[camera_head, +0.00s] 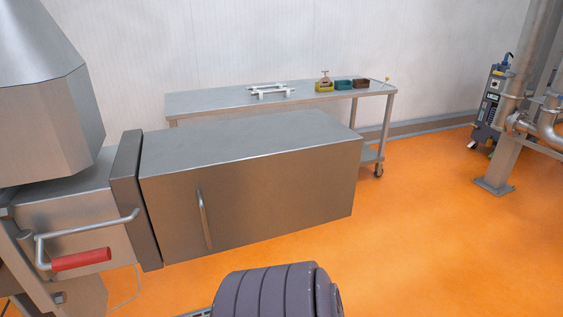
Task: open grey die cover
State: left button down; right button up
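A large grey metal box-shaped cover (270,190), which looks like the die cover, fills the middle of the head view. It has a flat top and a vertical bar handle (203,218) on its front face. Its left end meets a thick grey flange (136,205) and looks closed against it. Neither of my grippers is in view, and nothing touches the handle.
A bent metal lever with a red grip (80,259) sticks out at the left. A steel table (215,101) holding a white frame and small bins stands behind the cover. A column and pipes (515,115) stand at right. Orange floor (430,230) is clear between.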

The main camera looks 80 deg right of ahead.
aim_at(212, 188)
jog(key=z, duration=2.45)
